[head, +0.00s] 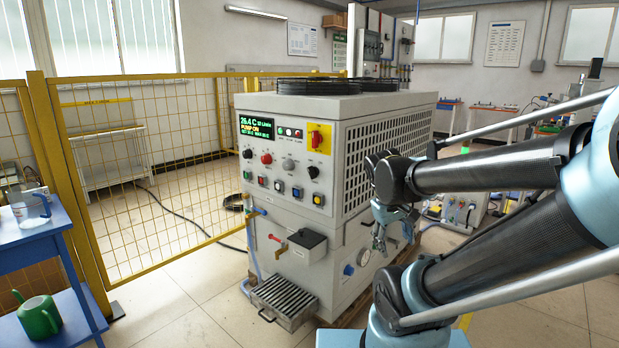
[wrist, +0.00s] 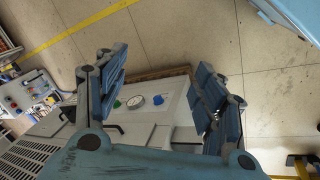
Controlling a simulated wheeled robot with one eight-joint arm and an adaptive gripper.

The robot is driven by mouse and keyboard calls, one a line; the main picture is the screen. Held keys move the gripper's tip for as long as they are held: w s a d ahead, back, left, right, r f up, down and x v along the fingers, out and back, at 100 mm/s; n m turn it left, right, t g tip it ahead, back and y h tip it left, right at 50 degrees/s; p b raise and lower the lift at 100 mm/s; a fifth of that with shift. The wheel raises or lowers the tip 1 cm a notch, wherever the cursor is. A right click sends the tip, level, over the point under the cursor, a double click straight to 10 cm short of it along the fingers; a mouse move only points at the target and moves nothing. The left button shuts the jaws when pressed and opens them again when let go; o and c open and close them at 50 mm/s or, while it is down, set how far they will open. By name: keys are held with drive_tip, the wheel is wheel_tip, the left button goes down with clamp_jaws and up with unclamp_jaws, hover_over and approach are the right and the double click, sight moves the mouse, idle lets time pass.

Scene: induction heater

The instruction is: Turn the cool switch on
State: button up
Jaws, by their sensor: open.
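The grey cooling machine (head: 350,235) stands in the middle of the head view. Its front panel has a lit display (head: 256,128) with green and yellow text; "PUMP ON" is readable. Below it are a row with a red knob (head: 266,158) and black knobs (head: 313,172), and a row of coloured square switches (head: 278,186). A red rotary switch on a yellow plate (head: 319,138) sits at the upper right. The switch labels are too small to read, so I cannot tell which is the cool switch. My gripper (head: 380,238) is open and empty, right of the panel, fingers apart (wrist: 163,88).
A black box and red-handled valve (head: 275,239) and a grated tray (head: 284,298) stick out low on the machine's front. A yellow mesh fence (head: 150,190) and blue table (head: 35,235) stand left. A gauge (wrist: 135,101) shows between my fingers.

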drive_tip(key=w+a+r+n+t+h, duration=0.1)
drive_tip(key=w+r+n+h, duration=0.1)
drive_tip(key=w, duration=0.3)
drive_tip(key=w+a+r+n+h, duration=0.1)
drive_tip(key=w+a+r+n, duration=0.1)
drive_tip(key=w, duration=0.3)
drive_tip(key=n+t+h, duration=0.5)
drive_tip(key=n+t, duration=0.4)
drive_tip(key=t, duration=0.2)
approach(310, 174)
drive_tip(key=x, duration=0.9)
drive_tip(key=shift+d+r, duration=0.1)
drive_tip(key=shift+c, duration=0.3)
